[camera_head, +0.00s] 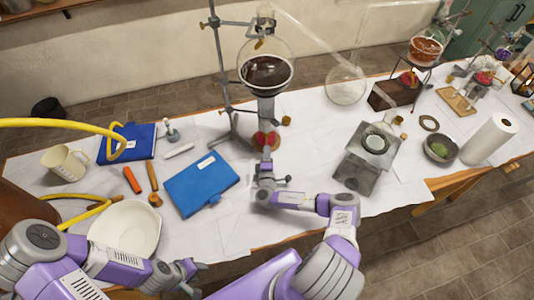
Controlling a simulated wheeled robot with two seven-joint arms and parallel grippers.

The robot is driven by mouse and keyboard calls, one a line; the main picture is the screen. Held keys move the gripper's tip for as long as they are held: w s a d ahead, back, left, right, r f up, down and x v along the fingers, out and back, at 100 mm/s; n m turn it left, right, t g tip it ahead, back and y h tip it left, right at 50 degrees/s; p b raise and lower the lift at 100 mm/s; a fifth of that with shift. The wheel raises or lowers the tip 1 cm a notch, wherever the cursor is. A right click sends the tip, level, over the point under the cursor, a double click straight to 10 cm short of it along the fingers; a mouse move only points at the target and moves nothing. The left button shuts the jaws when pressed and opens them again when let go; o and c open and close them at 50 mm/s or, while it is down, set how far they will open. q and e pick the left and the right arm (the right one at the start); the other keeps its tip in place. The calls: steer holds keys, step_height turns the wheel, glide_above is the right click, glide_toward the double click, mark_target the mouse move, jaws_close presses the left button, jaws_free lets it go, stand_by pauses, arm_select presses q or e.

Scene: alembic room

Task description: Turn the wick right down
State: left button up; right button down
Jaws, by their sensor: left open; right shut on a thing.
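A burner with a round red base (266,141) stands on the white-covered table under the round flask of dark liquid (266,72). My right gripper (267,153) reaches up to the front of the burner and is shut on a small part there, seemingly its wick knob. The jaws hide that part, and the wick and any flame cannot be made out. My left gripper (192,272) is open and empty, low in the picture, right of the white basin (126,228) and well away from the burner.
A metal stand (223,70) holds the flask beside my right gripper. A blue folder (201,184) lies left of my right arm, and a grey metal box (364,165) stands to its right. Glassware and a second burner (408,79) stand further right. White paper between is mostly clear.

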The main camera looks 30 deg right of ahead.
steer(key=c, duration=1.2)
jaws_free()
steer(key=shift+o, duration=0.2)
steer(key=v, duration=0.7)
steer(key=shift+s+a+p, duration=0.15)
steer(key=shift+s+p, duration=0.15)
steer(key=shift+p, duration=0.05)
